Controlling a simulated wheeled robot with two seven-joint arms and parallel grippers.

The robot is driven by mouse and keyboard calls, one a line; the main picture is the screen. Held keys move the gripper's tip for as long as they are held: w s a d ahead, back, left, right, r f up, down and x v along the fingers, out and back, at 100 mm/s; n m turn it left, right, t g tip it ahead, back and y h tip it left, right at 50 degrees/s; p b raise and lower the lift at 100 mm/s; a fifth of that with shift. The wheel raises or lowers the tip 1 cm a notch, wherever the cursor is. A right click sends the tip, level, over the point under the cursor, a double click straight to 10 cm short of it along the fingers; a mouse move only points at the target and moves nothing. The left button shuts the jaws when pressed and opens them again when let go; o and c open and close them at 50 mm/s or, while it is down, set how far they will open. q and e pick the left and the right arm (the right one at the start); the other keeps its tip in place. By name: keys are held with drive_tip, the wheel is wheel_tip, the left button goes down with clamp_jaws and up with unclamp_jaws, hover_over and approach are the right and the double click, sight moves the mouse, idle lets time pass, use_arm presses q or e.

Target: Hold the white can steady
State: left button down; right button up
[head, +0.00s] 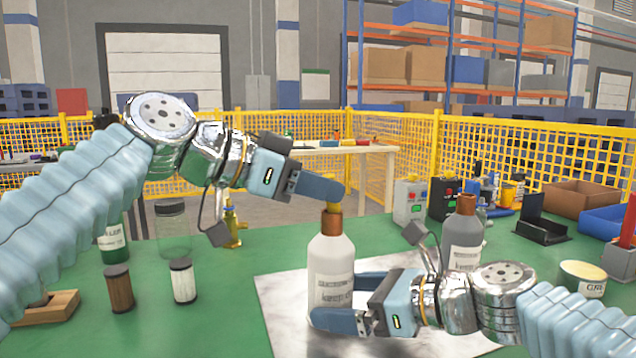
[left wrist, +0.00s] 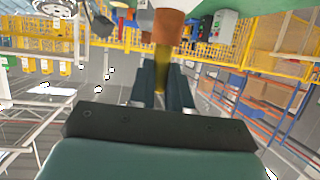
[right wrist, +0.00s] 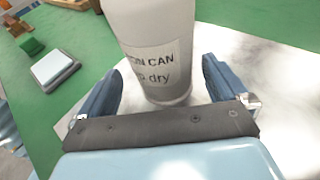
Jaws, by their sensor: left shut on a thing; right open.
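The white can (head: 331,262), a bottle shape with a brown-orange cap (head: 331,225), stands upright on a pale sheet (head: 278,300) on the green table. Its printed label shows in the right wrist view (right wrist: 152,62). My left gripper (head: 335,192) is above the can, shut on the yellow spout (left wrist: 162,75) that rises from the cap. My right gripper (head: 338,300) is open low on the can, with one finger on each side of its body. In the right wrist view a gap shows between the fingers and the can. The can's top is out of that view.
A grey can (head: 465,245) stands behind my right arm. A brown cylinder (head: 119,288), a white cylinder (head: 183,281) and a clear jar (head: 173,235) stand left. A round tin (head: 582,280) and a black holder (head: 543,228) are right.

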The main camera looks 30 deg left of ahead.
drive_tip(key=shift+x, duration=1.25)
drive_tip(key=shift+c, duration=0.2)
drive_tip(key=shift+w+f, duration=0.1)
drive_tip(key=c, duration=0.7)
drive_tip(key=shift+c, duration=0.2)
